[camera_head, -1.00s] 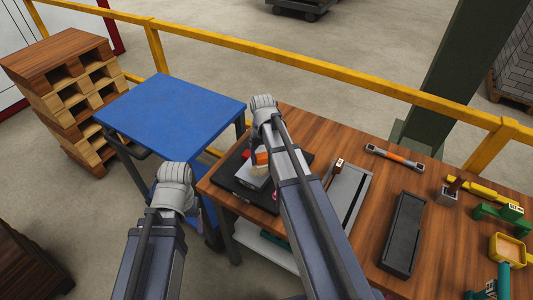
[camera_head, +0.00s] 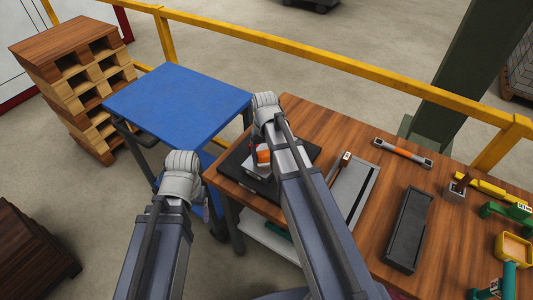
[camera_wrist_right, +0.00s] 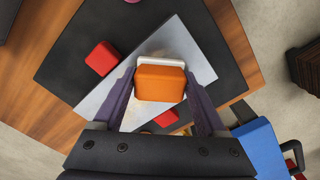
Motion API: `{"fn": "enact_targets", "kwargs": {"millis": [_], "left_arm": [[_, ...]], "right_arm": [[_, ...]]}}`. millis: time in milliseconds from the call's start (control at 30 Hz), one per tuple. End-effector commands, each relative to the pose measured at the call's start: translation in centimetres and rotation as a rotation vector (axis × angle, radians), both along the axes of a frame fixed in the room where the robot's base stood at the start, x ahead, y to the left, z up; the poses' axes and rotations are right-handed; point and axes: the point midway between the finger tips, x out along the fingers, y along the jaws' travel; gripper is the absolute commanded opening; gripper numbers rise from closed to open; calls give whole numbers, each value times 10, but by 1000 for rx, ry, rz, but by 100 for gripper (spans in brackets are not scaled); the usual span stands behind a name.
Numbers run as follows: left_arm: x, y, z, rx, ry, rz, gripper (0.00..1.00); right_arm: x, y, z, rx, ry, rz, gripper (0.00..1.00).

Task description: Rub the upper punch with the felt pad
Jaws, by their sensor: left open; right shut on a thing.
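My right gripper (camera_wrist_right: 160,76) is shut on the felt pad, an orange block (camera_wrist_right: 160,84) with a pale underside edge. The pad also shows in the head view (camera_head: 263,156), beside my right arm. In the right wrist view it is over the light grey metal upper punch (camera_wrist_right: 192,48), which lies on a black mat (camera_wrist_right: 220,62). Whether the felt touches the punch face, I cannot tell. My left gripper (camera_head: 205,208) is open and empty, off the table's left side; its fingers are mostly hidden behind its wrist.
Two red blocks show by the punch, one at its upper left (camera_wrist_right: 102,58). A grey tray (camera_head: 358,190), a black tray (camera_head: 409,230) and an orange-handled tool (camera_head: 403,153) lie on the wooden table. A blue-topped table (camera_head: 180,105) stands left. A yellow rail (camera_head: 310,65) runs behind.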

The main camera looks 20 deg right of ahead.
Motion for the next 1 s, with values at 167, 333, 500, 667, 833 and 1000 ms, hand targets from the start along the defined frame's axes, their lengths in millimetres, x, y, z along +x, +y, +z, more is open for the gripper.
{"fn": "enact_targets", "kwargs": {"millis": [167, 333, 500, 667, 833, 1000], "left_arm": [[0, 0, 0, 0, 0, 0, 72], [0, 0, 1, 0, 0, 0, 72], [0, 0, 1, 0, 0, 0, 72], [0, 0, 0, 0, 0, 0, 72], [0, 0, -2, 0, 0, 0, 72], [0, 0, -2, 0, 0, 0, 72]], "right_arm": [[-11, 13, 0, 3, 3, 2, 22], [-18, 22, 1, 2, 2, 2, 22], [-18, 23, 1, 1, 1, 0, 22], [-12, 26, 0, 1, 0, 1, 22], [-4, 32, -2, 1, 0, 1, 22], [-4, 32, -2, 2, -1, 1, 22]]}}
